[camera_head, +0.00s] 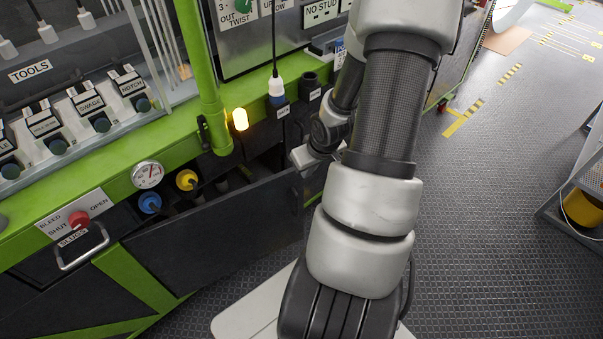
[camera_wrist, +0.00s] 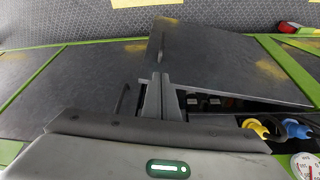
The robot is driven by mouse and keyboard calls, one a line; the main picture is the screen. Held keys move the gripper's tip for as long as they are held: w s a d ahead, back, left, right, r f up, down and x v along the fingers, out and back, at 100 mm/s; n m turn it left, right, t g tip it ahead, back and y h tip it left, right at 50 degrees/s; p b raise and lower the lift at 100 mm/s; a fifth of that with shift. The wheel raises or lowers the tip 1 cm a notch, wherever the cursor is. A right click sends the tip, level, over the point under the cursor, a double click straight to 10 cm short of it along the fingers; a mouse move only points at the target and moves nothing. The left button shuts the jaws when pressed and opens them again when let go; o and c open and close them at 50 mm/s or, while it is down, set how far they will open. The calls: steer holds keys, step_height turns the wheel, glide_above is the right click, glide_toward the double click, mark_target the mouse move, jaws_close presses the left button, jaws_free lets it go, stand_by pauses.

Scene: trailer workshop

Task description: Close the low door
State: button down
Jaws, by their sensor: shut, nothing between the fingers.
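The low door (camera_head: 225,235) is a dark flat panel in the green-framed bench front. It stands partly open, its free edge swung outward, with a dark gap behind its top. In the wrist view the door (camera_wrist: 220,62) slants away from the front, and the opening shows between it and the frame. My gripper (camera_wrist: 160,80) is shut and empty, its fingertips at the free edge of the door; I cannot tell whether they touch it. In the head view my gripper (camera_head: 302,158) is partly hidden by my arm, near the door's far end.
A drawer handle (camera_head: 82,247) is at lower left. A lit lamp (camera_head: 240,119) is on the green rail.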

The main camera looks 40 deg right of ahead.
steer(key=shift+w+d+f+b, duration=0.2)
steer(key=shift+w+f+b, duration=0.4)
steer(key=shift+w+f, duration=0.8)
steer(key=shift+w+d+f+b, duration=0.15)
steer(key=shift+w+f+b, duration=0.5)
steer(key=shift+w+f, duration=0.75)
steer(key=shift+w+d+f+b, duration=0.2)
steer(key=shift+w+f+b, duration=0.6)
steer(key=shift+f, duration=1)
steer(key=shift+w+p, duration=0.3)
steer(key=w+d+n+p, duration=0.1)
steer(key=w+p, duration=0.2)
steer(key=w, duration=0.3)
steer(key=shift+w+y, duration=0.3)
steer(key=shift+w, duration=0.1)
